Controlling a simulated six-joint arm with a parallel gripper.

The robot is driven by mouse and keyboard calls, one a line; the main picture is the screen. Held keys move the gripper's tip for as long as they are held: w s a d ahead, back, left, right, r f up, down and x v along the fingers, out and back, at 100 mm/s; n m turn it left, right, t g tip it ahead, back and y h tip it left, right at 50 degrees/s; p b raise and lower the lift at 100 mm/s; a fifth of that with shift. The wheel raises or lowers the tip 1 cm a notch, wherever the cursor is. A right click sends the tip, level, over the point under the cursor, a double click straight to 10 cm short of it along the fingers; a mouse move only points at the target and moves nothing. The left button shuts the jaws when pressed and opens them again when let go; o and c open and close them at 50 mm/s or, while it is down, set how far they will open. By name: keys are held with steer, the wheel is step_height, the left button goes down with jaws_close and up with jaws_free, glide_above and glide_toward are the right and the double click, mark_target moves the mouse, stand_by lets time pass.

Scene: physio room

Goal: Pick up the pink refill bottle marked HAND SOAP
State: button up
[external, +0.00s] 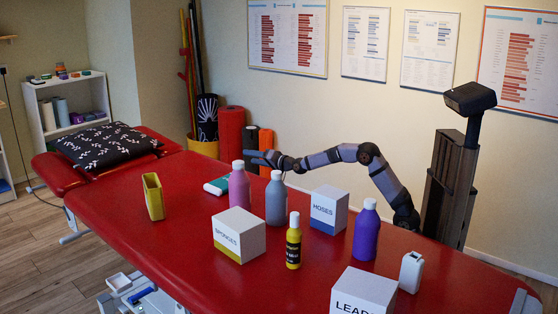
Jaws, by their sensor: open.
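A pink bottle (239,188) with a pale cap stands upright on the red treatment table; no lettering is readable on the side I see. A grey bottle (275,200) of similar shape stands close to its right. My gripper (257,158) is open and empty. In the picture it shows just right of the pink bottle's cap and above the grey bottle; its exact distance from either is hard to tell. My arm reaches in from the right, behind the bottles.
Around them on the red table (120,220) are a SPONGES box (240,235), a HOSES box (328,210), a yellow bottle (293,245), a purple bottle (366,232), a white bottle (411,272), a lying white-and-teal container (217,186) and a yellow open container (153,198). The table's left front is clear.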

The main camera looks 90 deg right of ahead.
step_height(320, 180, up, 25)
steer(key=s+a+m+t+h+p, duration=0.2)
steer(key=a+t+h+p, duration=0.1)
steer(key=t+h+p, duration=0.1)
steer(key=n+y+p, duration=1.8)
steer(key=n+p, duration=0.4)
steer(key=p, duration=0.5)
glide_above(239, 186)
steer(key=s+d, duration=0.4)
steer(key=f, duration=0.7)
steer(key=shift+w+a, duration=0.25)
steer(key=w+p, duration=0.1)
steer(key=w, duration=0.6)
steer(key=shift+w+a+r+t, duration=0.15)
steer(key=shift+w+a+t, duration=0.05)
steer(key=shift+a+t, duration=0.15)
steer(key=shift+c, duration=0.6)
